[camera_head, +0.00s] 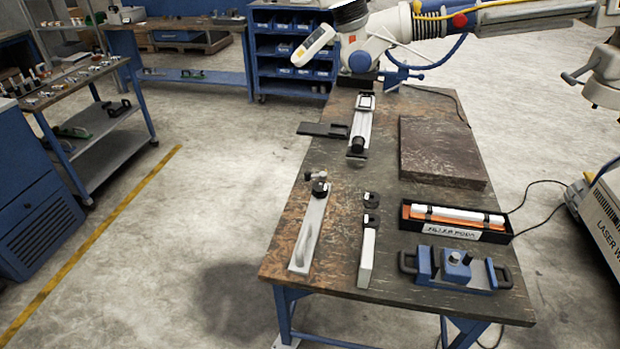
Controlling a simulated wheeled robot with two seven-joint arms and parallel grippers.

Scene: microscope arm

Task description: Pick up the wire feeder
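A blue device with black side handles and two knobs on top (455,268) sits on the worktable (335,275), at its near right corner. It may be the wire feeder, but no label on it confirms this. It stands upright with nothing touching its handles. Neither of my grippers shows in the head view.
A black tray labelled filler rods (455,232) lies just behind the blue device. A long plate tool (310,232) and a pale bar (367,258) lie to the left. A dark slab (440,150) and a mounted white arm (375,50) are farther back.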

